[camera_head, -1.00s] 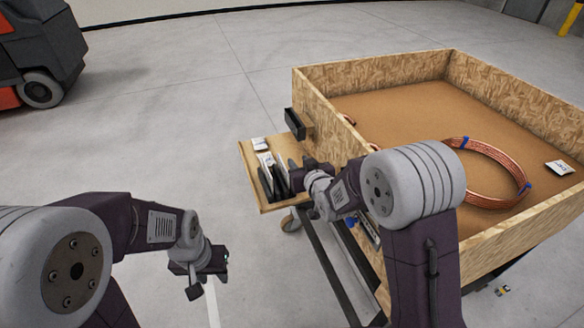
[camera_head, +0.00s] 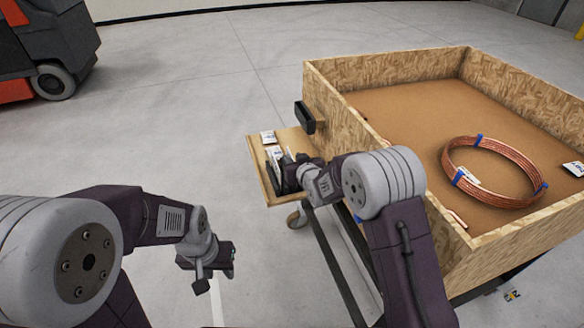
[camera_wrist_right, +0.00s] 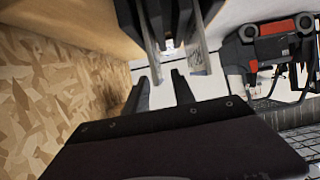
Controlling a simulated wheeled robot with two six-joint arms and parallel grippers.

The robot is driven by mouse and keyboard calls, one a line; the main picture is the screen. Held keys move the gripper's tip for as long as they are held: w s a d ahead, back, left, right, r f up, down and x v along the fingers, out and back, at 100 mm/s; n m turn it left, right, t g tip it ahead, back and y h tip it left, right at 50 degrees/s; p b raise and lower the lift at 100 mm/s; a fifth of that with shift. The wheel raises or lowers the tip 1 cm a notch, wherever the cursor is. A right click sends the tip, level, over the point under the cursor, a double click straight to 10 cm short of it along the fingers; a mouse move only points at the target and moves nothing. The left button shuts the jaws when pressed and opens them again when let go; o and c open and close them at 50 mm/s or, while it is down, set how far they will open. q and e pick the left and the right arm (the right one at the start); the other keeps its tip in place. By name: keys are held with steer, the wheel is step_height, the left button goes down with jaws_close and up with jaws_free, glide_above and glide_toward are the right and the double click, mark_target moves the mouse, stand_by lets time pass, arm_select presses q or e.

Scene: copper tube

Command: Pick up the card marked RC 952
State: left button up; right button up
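Small white cards are at the wooden side shelf (camera_head: 266,192) in the head view. One card (camera_head: 268,137) lies near its back edge, and another pale card (camera_head: 275,155) stands at a dark holder. No marking is legible, so I cannot tell which is RC 952. My right gripper (camera_head: 287,175) is at the holder and partly hides it. In the right wrist view its two dark fingers (camera_wrist_right: 160,92) are apart, with no card visible between them. My left gripper (camera_head: 212,270) hangs over the floor, away from the shelf; its fingers are unclear.
A large wooden crate (camera_head: 335,108) on a cart holds a copper coil (camera_head: 495,195) with blue ties and a white tag. Another card (camera_head: 573,169) is in the crate at the right. A dark handle (camera_head: 305,117) juts from the crate's wall.

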steer(key=shift+x, duration=1.15)
steer(key=shift+s, duration=0.1)
steer(key=c, duration=0.3)
jaws_close()
step_height(320, 180, up, 5)
steer(key=shift+d+f+p, duration=0.1)
steer(key=shift+p, duration=0.3)
steer(key=w+d+r+v, duration=0.1)
steer(key=d+v, duration=0.1)
steer(key=v, duration=1)
steer(key=shift+s+d+r+p, duration=0.2)
steer(key=shift+d+r+p, duration=0.05)
steer(key=shift+r+p, duration=0.1)
